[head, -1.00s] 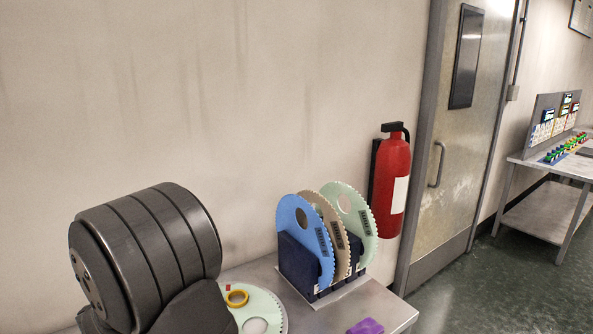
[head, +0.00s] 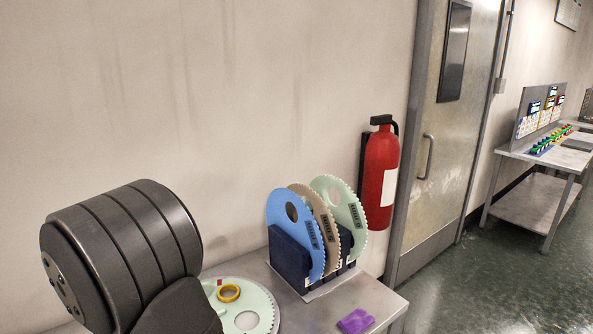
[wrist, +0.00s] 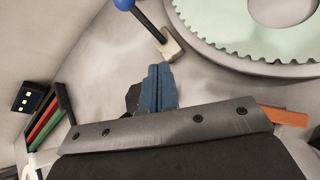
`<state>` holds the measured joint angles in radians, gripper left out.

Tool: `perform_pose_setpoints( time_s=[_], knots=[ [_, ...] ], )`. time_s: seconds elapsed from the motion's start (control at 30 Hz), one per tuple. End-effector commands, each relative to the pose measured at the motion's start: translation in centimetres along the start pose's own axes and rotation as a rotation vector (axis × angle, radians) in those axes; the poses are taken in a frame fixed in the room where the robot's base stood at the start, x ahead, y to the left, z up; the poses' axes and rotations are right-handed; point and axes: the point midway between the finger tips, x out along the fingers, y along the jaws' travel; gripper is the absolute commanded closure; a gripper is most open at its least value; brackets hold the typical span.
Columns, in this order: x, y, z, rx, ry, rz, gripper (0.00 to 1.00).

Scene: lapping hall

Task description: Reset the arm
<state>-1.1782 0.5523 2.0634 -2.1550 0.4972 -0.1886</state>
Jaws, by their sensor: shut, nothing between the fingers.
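My gripper (wrist: 158,88) shows in the wrist view, its two blue fingers together with nothing between them. It is over the grey metal table. A pale green toothed disc (wrist: 225,28) lies at the upper right of that view, apart from the fingers. A blue-knobbed lever on a beige block (wrist: 171,44) is just beyond the fingertips. In the head view my dark arm link fills the lower left, and my gripper is out of view there.
A dark blue rack (head: 290,258) holds blue, tan and green toothed discs upright. A yellow ring (head: 229,293) lies on the flat green disc (head: 258,299). A purple pad (head: 355,321) lies near the table edge. A red fire extinguisher (head: 379,170) hangs by the door (head: 440,150).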

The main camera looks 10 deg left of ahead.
Motion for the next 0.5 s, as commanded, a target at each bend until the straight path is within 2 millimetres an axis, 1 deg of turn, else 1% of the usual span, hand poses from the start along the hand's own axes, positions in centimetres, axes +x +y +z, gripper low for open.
perform_pose_setpoints(
  time_s=[0.03,0.07,0.2,0.5],
  knots=[
    [0.0,-0.3,-0.7,-0.004,0.002,-0.002,1.00],
    [0.0,-0.5,-1.0,-0.002,0.002,-0.002,1.00],
    [-0.3,-0.4,-2.1,-0.001,0.001,0.000,1.00],
    [-0.4,-0.4,-2.5,0.000,-0.001,-0.001,1.00]
  ],
)
